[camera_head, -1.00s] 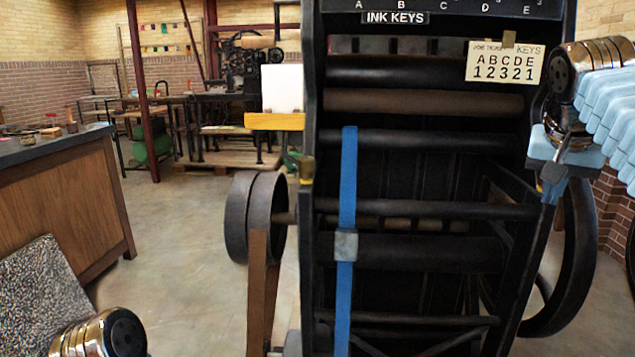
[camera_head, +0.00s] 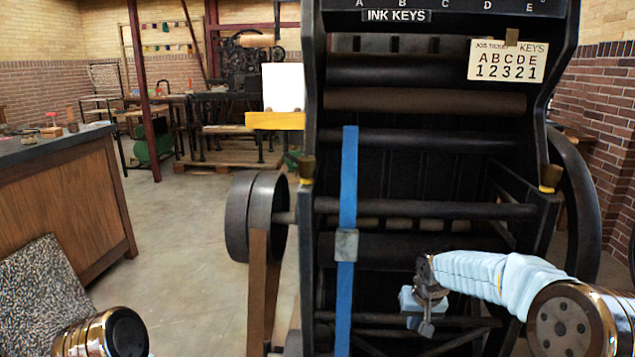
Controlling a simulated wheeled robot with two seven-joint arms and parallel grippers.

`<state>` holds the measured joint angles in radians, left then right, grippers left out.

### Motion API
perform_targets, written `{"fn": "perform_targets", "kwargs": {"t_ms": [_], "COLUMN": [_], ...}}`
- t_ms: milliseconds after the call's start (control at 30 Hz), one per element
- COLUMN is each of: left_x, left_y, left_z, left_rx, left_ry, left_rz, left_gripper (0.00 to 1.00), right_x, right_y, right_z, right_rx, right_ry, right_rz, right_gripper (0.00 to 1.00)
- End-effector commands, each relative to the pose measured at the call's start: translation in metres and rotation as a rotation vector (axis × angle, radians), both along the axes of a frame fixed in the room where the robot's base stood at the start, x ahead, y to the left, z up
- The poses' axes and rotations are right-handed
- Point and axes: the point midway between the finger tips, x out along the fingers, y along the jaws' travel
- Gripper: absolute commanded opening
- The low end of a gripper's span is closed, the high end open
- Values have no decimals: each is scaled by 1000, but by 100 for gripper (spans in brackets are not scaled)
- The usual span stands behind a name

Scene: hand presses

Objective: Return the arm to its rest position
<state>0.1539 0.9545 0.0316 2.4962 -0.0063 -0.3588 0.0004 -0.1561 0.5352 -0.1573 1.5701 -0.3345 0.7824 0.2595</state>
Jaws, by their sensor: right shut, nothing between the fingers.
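My right arm comes in from the lower right in its pale blue sleeve and reaches left in front of the press. My right gripper (camera_head: 424,326) points down at its end, in front of the lower part of the press, shut and empty. My left gripper is out of view; only a rounded metal joint of my left arm shows at the lower left. The large black press (camera_head: 420,170) fills the middle, with the INK KEYS plate (camera_head: 396,15) at its top.
A job ticket card (camera_head: 507,62) hangs on the press's upper right. A blue strap (camera_head: 348,185) runs down its front. A flywheel (camera_head: 575,200) stands at its right, a belt pulley (camera_head: 256,217) at its left. A wooden counter (camera_head: 70,210) stands left, with open floor between.

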Motion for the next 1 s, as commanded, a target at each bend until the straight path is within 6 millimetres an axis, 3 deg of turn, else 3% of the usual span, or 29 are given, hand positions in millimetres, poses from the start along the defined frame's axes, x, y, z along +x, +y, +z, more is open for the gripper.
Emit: {"fn": "perform_targets", "kwargs": {"t_ms": [33,167,200,300,400,500,633,700,1000], "left_x": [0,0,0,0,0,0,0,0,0], "left_y": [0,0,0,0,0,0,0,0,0], "left_z": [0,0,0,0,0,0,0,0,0], "left_rx": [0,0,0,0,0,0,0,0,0], "left_ry": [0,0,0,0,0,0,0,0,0], "left_rz": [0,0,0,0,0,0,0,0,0], "left_gripper": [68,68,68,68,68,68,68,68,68], "right_x": [-14,-63,-83,-143,-206,-257,-296,-305,-305], "right_y": [13,49,59,83,101,113,120,121,121], "right_z": [-43,-141,-168,-225,-261,-279,-286,-287,-287], "right_rx": [32,136,168,242,298,330,346,348,349], "right_ry": [37,96,114,159,197,225,242,243,244], "right_rz": [24,67,71,64,40,14,-9,-15,-16], "right_gripper": [0,0,0,0,0,0,0,0,0]}}
